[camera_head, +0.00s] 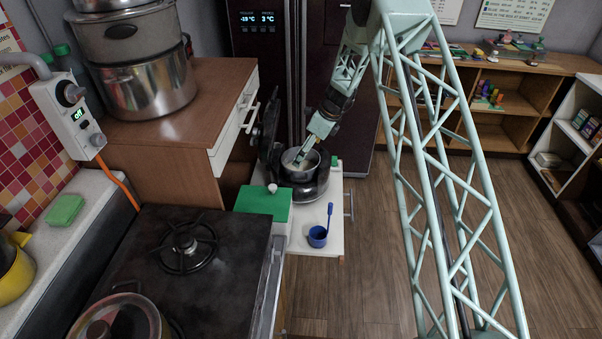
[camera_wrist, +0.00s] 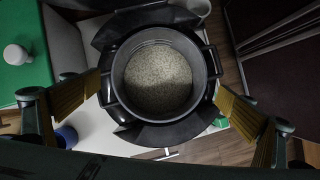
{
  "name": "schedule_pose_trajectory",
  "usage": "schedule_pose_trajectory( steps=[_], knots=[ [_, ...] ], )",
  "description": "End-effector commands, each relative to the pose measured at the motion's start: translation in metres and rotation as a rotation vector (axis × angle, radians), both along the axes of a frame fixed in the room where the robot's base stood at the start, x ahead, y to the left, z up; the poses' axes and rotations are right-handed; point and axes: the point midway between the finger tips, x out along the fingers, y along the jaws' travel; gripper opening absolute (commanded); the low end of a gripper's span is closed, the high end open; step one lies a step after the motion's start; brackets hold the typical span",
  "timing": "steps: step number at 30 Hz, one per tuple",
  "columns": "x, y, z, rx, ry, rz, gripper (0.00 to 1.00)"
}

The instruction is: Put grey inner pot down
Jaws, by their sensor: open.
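The grey inner pot (camera_wrist: 160,112) shows from above in the wrist view, with pale, grainy contents, a dark rim and side handles. It sits within the opening of a black cooker (camera_wrist: 148,137). In the head view the pot (camera_head: 291,157) is at the top of the cooker (camera_head: 313,190), whose lid (camera_head: 270,130) stands raised. How deep the pot sits is hard to tell. My gripper (camera_wrist: 161,93) is open, its fingers spread to the left and right of the pot, apart from it. In the head view my gripper (camera_head: 305,148) is over the pot, its fingertips partly hidden.
The cooker stands on a small white table (camera_head: 325,240). The stove (camera_head: 215,265), wooden cabinet (camera_head: 185,100) and dark fridge (camera_head: 345,80) border the spot. The floor to the right is clear.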

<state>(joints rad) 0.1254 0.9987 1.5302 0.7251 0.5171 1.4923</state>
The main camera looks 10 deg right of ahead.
Motion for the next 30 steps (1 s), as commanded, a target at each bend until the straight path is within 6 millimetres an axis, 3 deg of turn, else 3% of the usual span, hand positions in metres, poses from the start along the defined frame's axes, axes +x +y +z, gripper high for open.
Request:
schedule_pose_trajectory(
  steps=[12,30],
  knots=[
    [0.010,0.014,-0.037,0.000,0.000,0.000,1.00],
    [0.011,0.015,-0.039,0.000,0.000,0.000,1.00]
  ],
)
